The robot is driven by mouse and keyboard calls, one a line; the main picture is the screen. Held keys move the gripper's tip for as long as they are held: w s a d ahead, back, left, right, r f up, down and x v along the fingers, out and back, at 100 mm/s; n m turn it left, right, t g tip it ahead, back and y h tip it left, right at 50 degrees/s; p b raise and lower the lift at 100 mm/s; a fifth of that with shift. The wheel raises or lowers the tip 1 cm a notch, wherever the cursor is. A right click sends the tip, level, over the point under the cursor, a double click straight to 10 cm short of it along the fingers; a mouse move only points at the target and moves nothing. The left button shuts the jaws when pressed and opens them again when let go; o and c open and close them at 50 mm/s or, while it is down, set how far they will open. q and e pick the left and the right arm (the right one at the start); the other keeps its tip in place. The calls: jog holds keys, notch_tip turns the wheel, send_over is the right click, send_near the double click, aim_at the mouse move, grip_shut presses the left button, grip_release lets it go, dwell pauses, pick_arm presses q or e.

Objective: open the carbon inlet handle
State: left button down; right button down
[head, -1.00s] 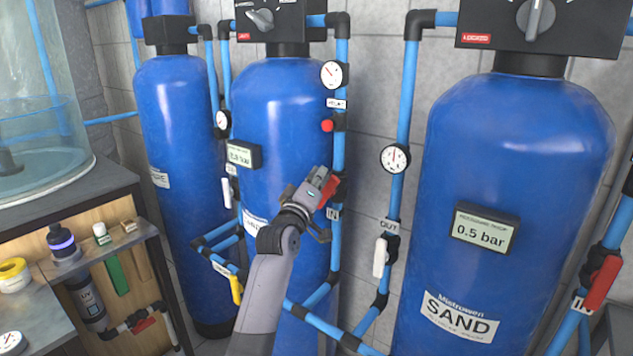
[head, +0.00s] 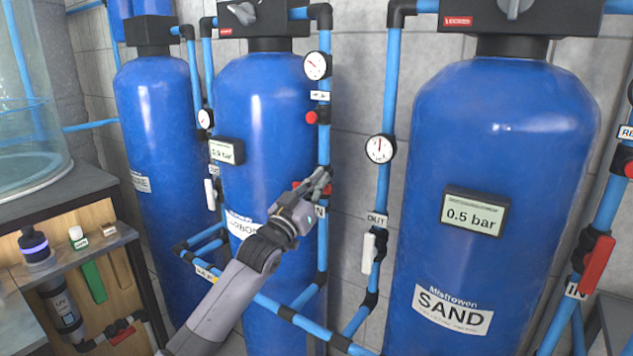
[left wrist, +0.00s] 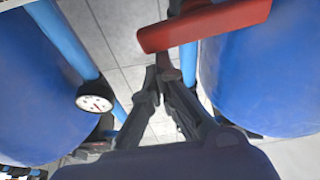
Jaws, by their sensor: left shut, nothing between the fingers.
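The carbon inlet handle is red and sits on the blue pipe by the IN label, at the right side of the carbon tank (head: 268,130). In the head view it is mostly hidden behind my left gripper (head: 322,178), with red showing on both sides. In the left wrist view the red handle (left wrist: 205,25) lies across the picture, roughly crosswise to the pipe behind it. My left gripper (left wrist: 160,78) is shut and empty, its fingertips just below the handle. I cannot tell whether they touch it. My right gripper is not in view.
A pressure gauge (head: 317,66) and a red knob (head: 312,117) are higher on the same pipe. The sand tank (head: 500,130) stands to the right, with a white OUT handle (head: 368,253) and another red handle (head: 598,265). A wooden-backed shelf unit (head: 100,215) is at left.

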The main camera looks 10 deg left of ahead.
pick_arm(q)
jog(key=shift+d+f, duration=0.2)
jog(key=shift+f, duration=0.1)
dwell(0.5)
